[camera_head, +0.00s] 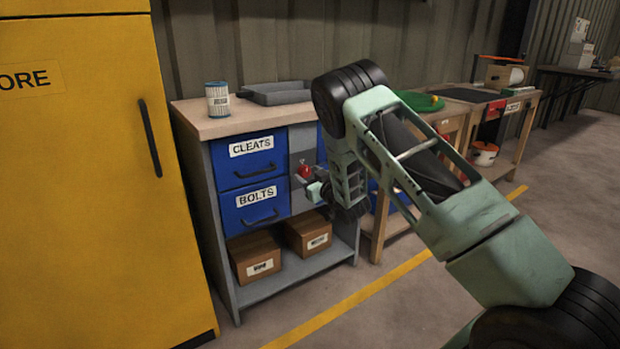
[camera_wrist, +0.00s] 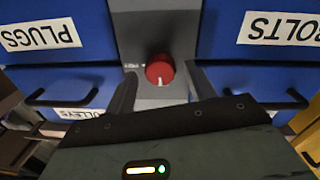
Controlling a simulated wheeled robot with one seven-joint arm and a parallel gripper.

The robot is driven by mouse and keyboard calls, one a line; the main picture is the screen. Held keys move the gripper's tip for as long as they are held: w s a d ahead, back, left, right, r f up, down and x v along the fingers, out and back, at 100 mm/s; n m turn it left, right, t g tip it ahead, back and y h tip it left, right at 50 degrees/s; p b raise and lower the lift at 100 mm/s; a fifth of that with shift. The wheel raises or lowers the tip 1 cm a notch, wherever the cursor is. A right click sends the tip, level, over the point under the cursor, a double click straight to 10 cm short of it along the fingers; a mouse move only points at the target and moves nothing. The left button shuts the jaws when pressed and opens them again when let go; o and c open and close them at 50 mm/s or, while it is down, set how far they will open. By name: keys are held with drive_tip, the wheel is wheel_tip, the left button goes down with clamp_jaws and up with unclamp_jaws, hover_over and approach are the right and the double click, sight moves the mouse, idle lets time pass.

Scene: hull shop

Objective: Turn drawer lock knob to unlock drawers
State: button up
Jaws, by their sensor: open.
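The red lock knob (camera_wrist: 160,70) sits on a grey panel (camera_wrist: 160,20) between blue drawers in the wrist view. A white mark on it points toward the bottom of that picture. It also shows in the head view (camera_head: 304,169), right of the CLEATS drawer (camera_head: 250,158) and BOLTS drawer (camera_head: 248,203). My gripper (camera_wrist: 164,90) is open, one finger to each side of the knob in the picture. No contact is visible, and the depth between fingertips and knob is hard to tell. In the head view my gripper (camera_head: 311,188) is just below the knob.
Black drawer handles (camera_wrist: 62,98) lie beside my fingers in the wrist view. Cardboard boxes (camera_head: 256,256) sit on the shelf below. A striped can (camera_head: 217,100) and grey tray (camera_head: 275,92) stand on the worktop. A yellow cabinet (camera_head: 90,180) stands left; floor at the right is open.

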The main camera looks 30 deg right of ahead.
drive_tip(key=c, duration=1)
drive_tip(key=shift+o, duration=0.2)
drive_tip(key=shift+m, duration=0.4)
drive_tip(key=m+p, duration=0.2)
drive_tip(key=m, duration=0.1)
drive_tip(key=shift+r+m, duration=0.15)
drive_tip(key=shift+m, duration=0.15)
drive_tip(key=m+p, duration=0.1)
drive_tip(key=m, duration=0.3)
drive_tip(key=shift+p, duration=0.35)
drive_tip(key=m+p, duration=0.1)
drive_tip(key=m, duration=0.3)
drive_tip(key=shift+d+m+y, duration=0.1)
drive_tip(key=shift+m+y, duration=0.3)
drive_tip(key=shift+m+g+p, duration=0.3)
drive_tip(key=shift+m+p, duration=0.55)
drive_tip(key=shift+m, duration=1.25)
